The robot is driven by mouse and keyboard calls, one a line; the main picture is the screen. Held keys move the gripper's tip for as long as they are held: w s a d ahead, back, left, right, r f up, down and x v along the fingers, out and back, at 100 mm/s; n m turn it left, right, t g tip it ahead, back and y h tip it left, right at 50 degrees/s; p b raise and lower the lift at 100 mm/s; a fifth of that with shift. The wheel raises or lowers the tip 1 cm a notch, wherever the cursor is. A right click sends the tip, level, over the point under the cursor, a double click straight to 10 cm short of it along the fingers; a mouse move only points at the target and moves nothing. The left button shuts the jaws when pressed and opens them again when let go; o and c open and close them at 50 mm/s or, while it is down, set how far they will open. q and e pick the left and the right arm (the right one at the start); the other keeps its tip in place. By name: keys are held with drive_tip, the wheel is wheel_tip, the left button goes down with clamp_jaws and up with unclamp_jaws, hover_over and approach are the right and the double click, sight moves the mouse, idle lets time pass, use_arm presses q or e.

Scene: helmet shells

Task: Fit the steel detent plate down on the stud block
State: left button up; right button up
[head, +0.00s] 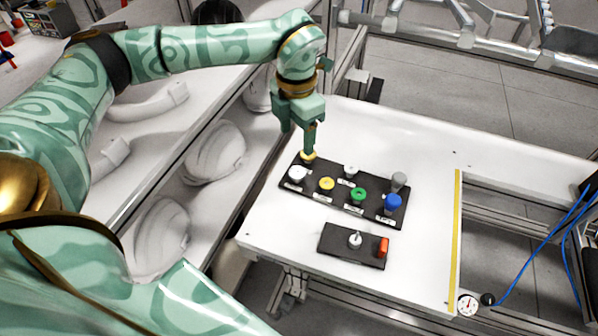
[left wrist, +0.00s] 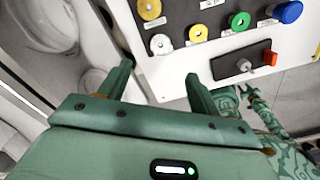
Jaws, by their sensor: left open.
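The stud block is a small dark block (head: 335,243) with a pale upright stud (head: 355,240) and an orange piece (head: 383,247) at its right end; it also shows in the left wrist view (left wrist: 227,68). A pale silvery disc (head: 297,174) on the dark parts board looks like the steel detent plate; it also shows in the left wrist view (left wrist: 160,44). My left gripper (head: 310,146) points down over the board's back left corner, by a yellow round part (head: 308,156). Its jaws (left wrist: 158,72) are apart with nothing between them.
The labelled board (head: 328,204) also holds yellow (head: 326,184), green (head: 358,195), blue (head: 393,202) and grey (head: 399,179) parts. The white table (head: 430,160) is clear behind and right of it. A yellow strip (head: 457,240) marks its right side. White shells (head: 215,152) sit left.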

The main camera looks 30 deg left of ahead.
use_arm(q)
drive_tip(key=b, duration=0.1)
hover_over(297, 173)
wheel_tip(297, 173, down, 5)
drive_tip(key=shift+f, duration=0.15)
wheel_tip(297, 173, down, 5)
drive_tip(key=shift+f+b, duration=0.15)
drive_tip(key=shift+b, duration=0.95)
drive_tip(key=shift+f+p, duration=0.15)
drive_tip(key=shift+p, duration=0.15)
drive_tip(key=c, duration=1.1)
